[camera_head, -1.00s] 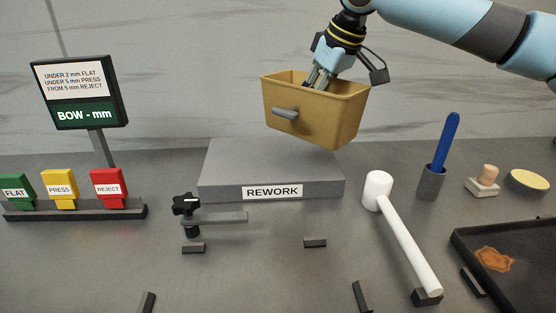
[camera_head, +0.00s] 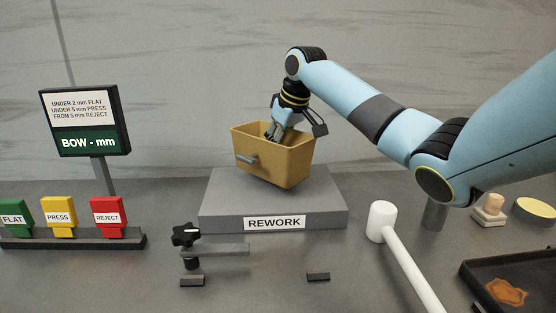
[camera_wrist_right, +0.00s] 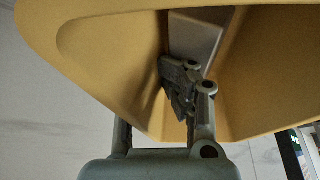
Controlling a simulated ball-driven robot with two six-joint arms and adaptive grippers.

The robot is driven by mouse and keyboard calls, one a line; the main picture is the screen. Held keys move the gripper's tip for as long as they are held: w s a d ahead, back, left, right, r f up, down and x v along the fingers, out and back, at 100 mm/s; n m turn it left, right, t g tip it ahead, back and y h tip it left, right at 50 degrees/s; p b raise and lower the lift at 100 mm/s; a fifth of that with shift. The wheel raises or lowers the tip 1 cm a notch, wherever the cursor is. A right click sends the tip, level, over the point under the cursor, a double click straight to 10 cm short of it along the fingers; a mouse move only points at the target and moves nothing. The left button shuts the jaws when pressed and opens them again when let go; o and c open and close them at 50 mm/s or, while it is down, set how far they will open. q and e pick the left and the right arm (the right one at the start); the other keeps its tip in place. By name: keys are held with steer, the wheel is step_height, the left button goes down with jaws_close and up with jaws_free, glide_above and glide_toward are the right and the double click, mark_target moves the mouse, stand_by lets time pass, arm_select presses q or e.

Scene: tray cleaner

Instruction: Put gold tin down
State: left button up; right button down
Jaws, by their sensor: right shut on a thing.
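The gold tin (camera_head: 285,167) is a tan-gold open box with a grey handle on its front. It is tilted and hangs just over the grey REWORK block (camera_head: 222,206); I cannot tell whether its lower edge touches the block. My right gripper (camera_head: 277,136) reaches into the tin from above and is shut on it. The right wrist view shows the tin (camera_wrist_right: 110,50) close up, with the gripper fingers (camera_wrist_right: 185,95) inside it at a wall. My left gripper is not in view.
A white mallet (camera_head: 382,222) lies right of the block. A clamp (camera_head: 187,237) stands in front of it. Flat, press and reject tags (camera_head: 58,216) and a BOW sign (camera_head: 88,120) are at left. A dark tray (camera_head: 480,270) with an orange stain is at right.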

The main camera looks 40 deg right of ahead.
step_height(320, 180, down, 4)
steer(key=shift+r, duration=0.25)
steer(key=c, duration=1.9)
jaws_free()
steer(key=shift+s+f, duration=0.1)
steer(key=shift+c, duration=0.2)
steer(key=o, duration=0.6)
steer(key=v, duration=1.2)
